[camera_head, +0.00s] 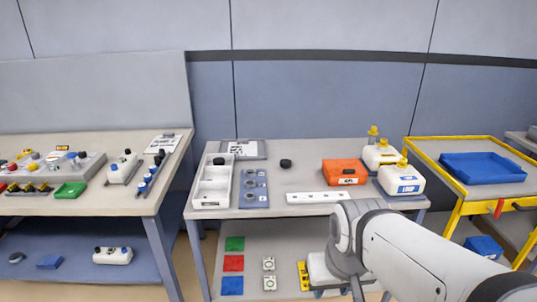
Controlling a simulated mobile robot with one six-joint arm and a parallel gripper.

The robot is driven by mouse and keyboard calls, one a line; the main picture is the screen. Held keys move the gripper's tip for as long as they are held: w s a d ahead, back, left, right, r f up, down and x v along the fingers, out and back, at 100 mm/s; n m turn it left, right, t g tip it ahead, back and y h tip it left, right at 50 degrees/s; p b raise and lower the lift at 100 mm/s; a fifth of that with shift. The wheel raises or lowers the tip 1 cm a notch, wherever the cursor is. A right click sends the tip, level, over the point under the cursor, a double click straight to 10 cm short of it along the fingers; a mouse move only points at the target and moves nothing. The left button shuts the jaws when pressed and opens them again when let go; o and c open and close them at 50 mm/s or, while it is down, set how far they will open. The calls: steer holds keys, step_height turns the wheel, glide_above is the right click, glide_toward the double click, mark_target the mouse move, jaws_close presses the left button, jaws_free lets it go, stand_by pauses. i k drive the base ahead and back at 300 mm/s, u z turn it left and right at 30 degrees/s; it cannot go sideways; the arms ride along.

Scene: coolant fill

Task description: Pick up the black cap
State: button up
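A small round black cap (286,163) lies on the top of the middle workbench (300,178), toward its back. It stands clear of the things around it. Another small dark round piece (218,161) sits at the back end of the white compartment tray (212,184). My arm comes in from the lower right and bends down in front of the bench. My gripper cannot be made out in this view.
An orange box (344,172), two white jugs with yellow caps (380,154) (401,179), a white strip with holes (318,197) and a grey-blue plate with round recesses (254,188) are on the bench. The bench top around the cap is free. A blue tray (482,168) is on a yellow cart.

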mark_target(285, 163)
steer(key=i, duration=1.6)
steer(key=z, duration=0.05)
